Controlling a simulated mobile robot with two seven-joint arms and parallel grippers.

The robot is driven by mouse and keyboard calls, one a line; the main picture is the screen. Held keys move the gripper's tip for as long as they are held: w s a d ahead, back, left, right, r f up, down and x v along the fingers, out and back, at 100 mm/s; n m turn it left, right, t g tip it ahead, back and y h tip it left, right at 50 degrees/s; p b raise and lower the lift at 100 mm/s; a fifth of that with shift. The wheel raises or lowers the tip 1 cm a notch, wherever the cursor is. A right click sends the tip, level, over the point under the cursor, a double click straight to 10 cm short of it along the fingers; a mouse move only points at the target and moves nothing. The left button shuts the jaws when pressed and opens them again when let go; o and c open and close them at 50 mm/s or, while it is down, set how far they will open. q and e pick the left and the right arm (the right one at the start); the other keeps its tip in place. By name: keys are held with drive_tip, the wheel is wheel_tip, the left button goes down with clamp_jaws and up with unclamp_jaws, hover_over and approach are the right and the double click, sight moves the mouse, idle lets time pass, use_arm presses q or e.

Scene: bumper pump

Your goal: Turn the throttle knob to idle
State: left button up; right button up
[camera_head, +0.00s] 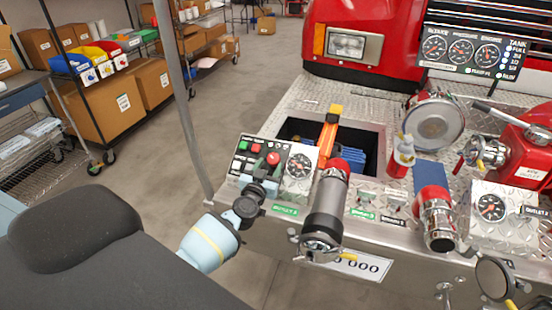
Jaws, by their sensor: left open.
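The control panel (244,161) sits at the left end of the metal bumper, with small green and red buttons. The gripper hides the lower part of the panel. My right gripper is not in view.
A gauge (299,166) is right of the knob, close to a large grey nozzle (325,205). A grey pole (178,90) rises left of the panel.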

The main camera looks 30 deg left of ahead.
sight(272, 164)
use_arm(q)
drive_tip(key=x, duration=0.1)
drive_tip(key=b+x, duration=0.1)
drive_tip(key=x, duration=0.1)
drive_tip(key=shift+w+f, duration=0.1)
drive_tip(key=shift+f, duration=0.25)
drive_tip(key=shift+w+a+r+b, duration=0.15)
drive_tip(key=shift+w+b, duration=0.15)
drive_tip(key=shift+w, duration=0.55)
drive_tip(key=shift+r, duration=0.1)
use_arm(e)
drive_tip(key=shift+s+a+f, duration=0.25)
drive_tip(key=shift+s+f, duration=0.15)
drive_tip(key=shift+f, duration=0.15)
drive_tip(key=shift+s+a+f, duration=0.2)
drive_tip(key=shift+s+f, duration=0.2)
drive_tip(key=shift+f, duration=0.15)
use_arm(q)
drive_tip(key=shift+c, duration=0.3)
